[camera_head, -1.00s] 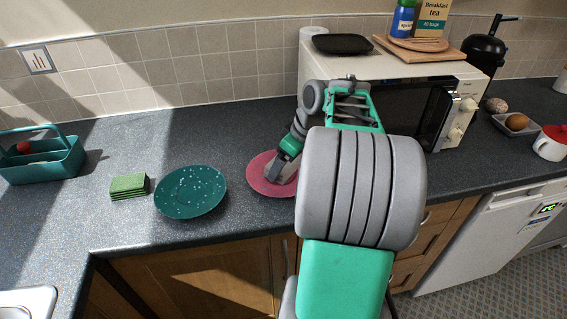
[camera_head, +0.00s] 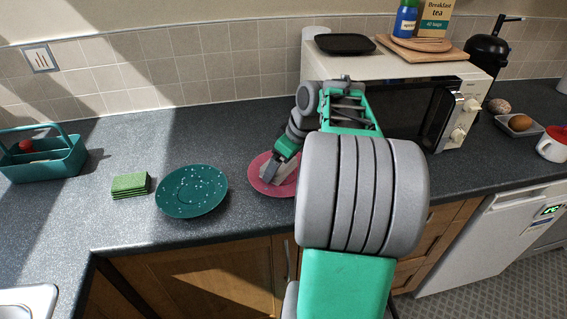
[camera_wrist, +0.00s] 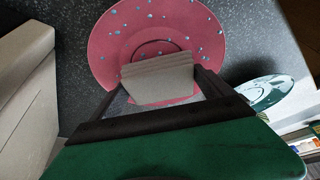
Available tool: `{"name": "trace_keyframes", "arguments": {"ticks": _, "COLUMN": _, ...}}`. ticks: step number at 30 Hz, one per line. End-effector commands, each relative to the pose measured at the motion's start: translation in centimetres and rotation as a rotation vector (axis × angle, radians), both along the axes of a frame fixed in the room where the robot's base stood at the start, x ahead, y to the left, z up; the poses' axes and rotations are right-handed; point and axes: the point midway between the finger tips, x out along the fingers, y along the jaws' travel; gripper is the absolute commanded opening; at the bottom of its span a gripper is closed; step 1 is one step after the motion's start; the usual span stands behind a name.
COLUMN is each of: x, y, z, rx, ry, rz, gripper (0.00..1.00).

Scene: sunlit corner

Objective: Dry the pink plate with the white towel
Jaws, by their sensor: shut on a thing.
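The pink plate (camera_head: 260,175) lies on the worktop left of the microwave, its right part hidden by my arm. In the wrist view the plate (camera_wrist: 110,45) shows several pale blue drops, mostly on the far rim and some near the right side. My gripper (camera_head: 281,172) is over the plate. In the wrist view my gripper (camera_wrist: 160,84) is shut on the folded white towel (camera_wrist: 158,78), which covers the near middle of the plate. The towel looks down on or very close to the plate; exact contact is hard to tell.
A teal plate (camera_head: 192,190) with pale drops lies left of the pink one. The microwave (camera_head: 400,75) stands close on the right. The counter behind the plates is clear.

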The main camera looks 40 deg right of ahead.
Motion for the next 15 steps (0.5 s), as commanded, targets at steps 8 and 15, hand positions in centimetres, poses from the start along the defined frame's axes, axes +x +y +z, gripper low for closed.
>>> {"name": "trace_keyframes", "arguments": {"ticks": 8, "x": -1.9, "y": 1.5, "z": -0.4, "rx": 0.001, "ry": 0.001, "rz": -0.001, "gripper": 0.58}}
{"name": "trace_keyframes", "arguments": {"ticks": 15, "x": -1.4, "y": 0.2, "z": -0.1, "rx": 0.003, "ry": 0.004, "rz": -0.003, "gripper": 0.58}}
